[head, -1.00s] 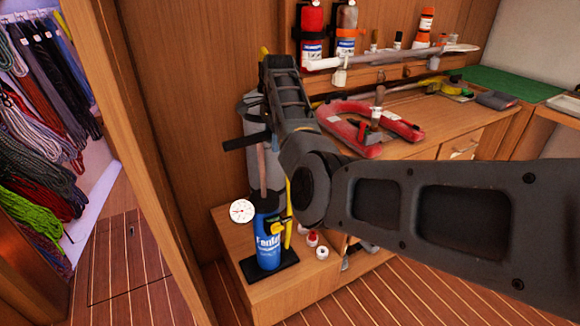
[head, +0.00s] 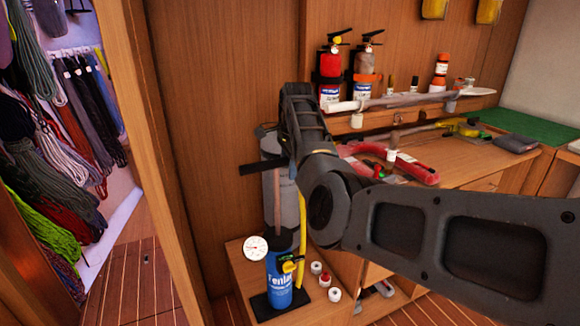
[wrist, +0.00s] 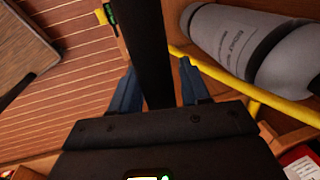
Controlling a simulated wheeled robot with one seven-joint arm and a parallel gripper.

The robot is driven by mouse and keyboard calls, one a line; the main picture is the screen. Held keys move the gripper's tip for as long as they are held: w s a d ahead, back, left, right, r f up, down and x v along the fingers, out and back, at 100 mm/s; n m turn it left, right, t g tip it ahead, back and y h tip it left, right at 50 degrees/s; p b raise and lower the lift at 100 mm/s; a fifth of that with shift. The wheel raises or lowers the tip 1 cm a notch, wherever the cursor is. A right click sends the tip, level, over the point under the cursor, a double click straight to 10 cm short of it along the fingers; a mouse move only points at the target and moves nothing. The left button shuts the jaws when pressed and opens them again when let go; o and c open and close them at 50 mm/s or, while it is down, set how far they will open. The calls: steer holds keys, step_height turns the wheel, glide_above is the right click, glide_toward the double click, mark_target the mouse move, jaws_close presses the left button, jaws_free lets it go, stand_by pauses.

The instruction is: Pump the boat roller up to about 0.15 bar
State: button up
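A blue hand pump (head: 279,281) stands upright on a black foot on a low wooden ledge. Its black T-handle (head: 255,166) is up above the body, with the shaft showing below. It crosses the middle of the wrist view (wrist: 148,40). The grey roller (head: 270,147) stands behind, also in the wrist view (wrist: 235,45). A yellow hose (head: 302,225) runs upward.
Several small red and white caps (head: 325,281) lie right of the pump. A workbench (head: 460,170) at right holds a red clamp-like piece (head: 415,168) and tools. Fire extinguishers (head: 331,75) hang on the wall. Coiled ropes (head: 45,175) hang at left.

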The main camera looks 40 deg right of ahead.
steer(key=shift+o, duration=0.7)
steer(key=shift+s+a+r+b, duration=0.15)
steer(key=shift+s+r, duration=0.1)
steer(key=shift+r, duration=1)
steer(key=shift+s+r+b, duration=0.15)
steer(key=shift+s+r, duration=0.05)
steer(key=shift+r, duration=1.1)
steer(key=shift+s+a+r+b, duration=0.15)
steer(key=shift+s+r, duration=0.1)
steer(key=shift+r, duration=1)
